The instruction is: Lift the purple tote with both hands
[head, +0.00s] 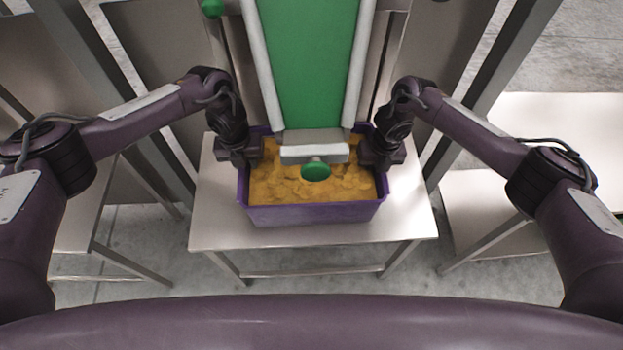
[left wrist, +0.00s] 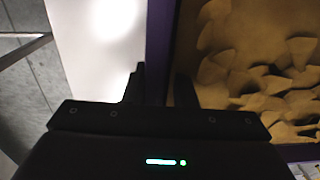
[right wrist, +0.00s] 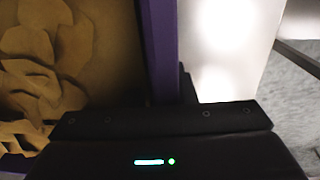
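The purple tote (head: 312,214) is an open bin filled with yellow-brown chips (head: 300,188). It appears to rest level on the white table, under the end of a green chute. My left gripper (head: 249,152) is at its left side wall; in the left wrist view the two fingers (left wrist: 160,88) lie close on either side of the purple wall (left wrist: 160,40). My right gripper (head: 374,152) is at the right side wall. In the right wrist view one finger shows against the outside of the wall (right wrist: 162,50); the inner finger is lost in shadow.
The white table (head: 215,215) has bare surface left, right and in front of the tote. The green chute (head: 308,60) with pale rails and a green knob (head: 316,171) hangs over the tote's back part. Grey posts stand on both sides. Another pale table (head: 480,205) is at right.

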